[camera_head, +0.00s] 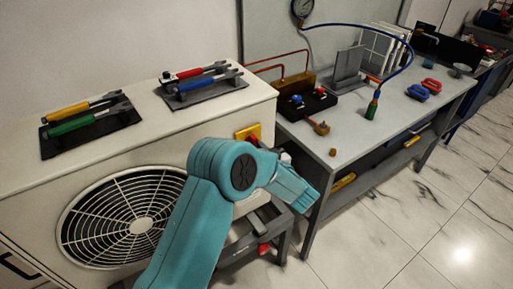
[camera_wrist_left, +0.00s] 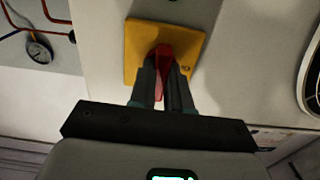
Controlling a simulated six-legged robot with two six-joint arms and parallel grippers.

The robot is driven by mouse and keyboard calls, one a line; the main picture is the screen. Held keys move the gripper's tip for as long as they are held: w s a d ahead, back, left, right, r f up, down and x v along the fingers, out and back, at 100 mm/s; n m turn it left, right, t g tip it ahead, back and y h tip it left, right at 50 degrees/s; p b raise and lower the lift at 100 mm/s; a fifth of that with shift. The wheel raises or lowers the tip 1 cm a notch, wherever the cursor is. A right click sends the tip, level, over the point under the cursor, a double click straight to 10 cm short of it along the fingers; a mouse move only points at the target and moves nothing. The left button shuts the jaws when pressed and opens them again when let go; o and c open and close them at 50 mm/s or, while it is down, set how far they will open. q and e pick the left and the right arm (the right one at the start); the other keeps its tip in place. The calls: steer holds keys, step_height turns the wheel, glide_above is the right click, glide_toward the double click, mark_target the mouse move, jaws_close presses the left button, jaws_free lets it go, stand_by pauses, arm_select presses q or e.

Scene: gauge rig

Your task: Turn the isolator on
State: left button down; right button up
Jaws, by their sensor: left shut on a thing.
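In the head view my teal left arm hides most of the gripper and the handle. My right gripper is in neither view.
Spanners with red and blue handles (camera_head: 200,75) and with yellow and green handles (camera_head: 85,118) lie on the unit's top. A grey workbench (camera_head: 350,135) stands close on the right with fittings and a blue hose (camera_head: 408,65). Tiled floor (camera_head: 420,215) is clear at lower right.

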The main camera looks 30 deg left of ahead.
arm_select(q)
steer(key=shift+f, duration=0.15)
steer(key=c, duration=1.1)
jaws_free()
steer(key=b+v, duration=0.2)
steer(key=v, duration=1.4)
steer(key=shift+s+d, duration=0.1)
steer(key=shift+d, duration=0.05)
